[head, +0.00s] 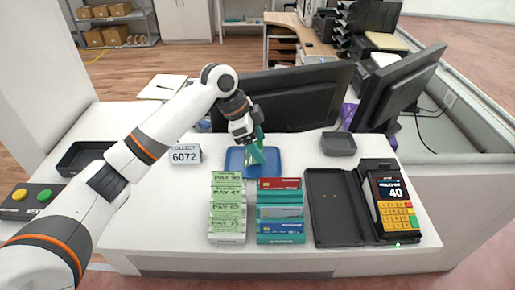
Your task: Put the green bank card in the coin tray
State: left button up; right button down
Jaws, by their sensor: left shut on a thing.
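My left gripper (254,141) is shut on the green bank card (257,154), which is tilted above the blue tray (232,163) in the middle of the counter. The gripper's fingers and the card are small and overlap, so the exact grip is hard to see. I cannot tell whether the card touches the tray. A small dark tray (339,145) sits further right; no label shows which tray is the coin tray. My right gripper is not in view.
A rack of green pay slips (227,207) and a card rack (280,211) stand in front. A black folder (336,207) and payment terminal (393,203) are on the right. Monitors (283,96) stand behind. A dark tray (82,156) and number sign (186,154) are left.

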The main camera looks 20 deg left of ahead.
pick_arm(q)
jog(key=shift+f, duration=1.2)
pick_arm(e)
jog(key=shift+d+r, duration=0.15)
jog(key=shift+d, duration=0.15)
pick_arm(q)
jog(key=shift+f, duration=0.15)
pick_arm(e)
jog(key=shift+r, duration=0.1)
pick_arm(q)
jog(key=o, duration=1.2)
jog(key=b+v, duration=0.1)
jog(key=v, duration=1.1)
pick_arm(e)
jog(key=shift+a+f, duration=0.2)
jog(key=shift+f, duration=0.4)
pick_arm(q)
jog(key=shift+r, duration=0.25)
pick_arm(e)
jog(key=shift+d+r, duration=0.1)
